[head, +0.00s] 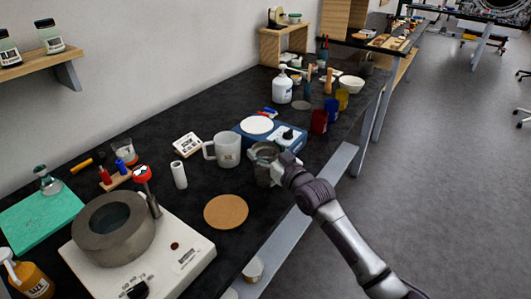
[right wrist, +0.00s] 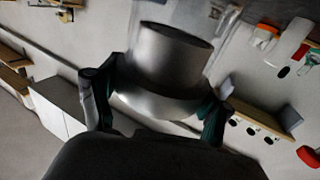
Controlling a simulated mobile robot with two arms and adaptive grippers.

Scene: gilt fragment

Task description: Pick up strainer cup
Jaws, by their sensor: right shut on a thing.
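The strainer cup, a grey metal cup (head: 262,170), is beside the blue device with a white disc, near the table's front edge. My right gripper (head: 279,166) reaches it from the right and is shut on it. In the right wrist view, the metal cup (right wrist: 168,62) sits between the two dark fingers of the right gripper (right wrist: 156,96), one on each side. I cannot tell whether its base is clear of the table. My left gripper is not in view.
A white mug (head: 227,150) stands just left of the cup. The blue device (head: 246,137) is behind it. A round cork mat (head: 226,211) lies nearer me, beside a white machine with a grey ring (head: 112,228). Bottles and jars crowd the far table.

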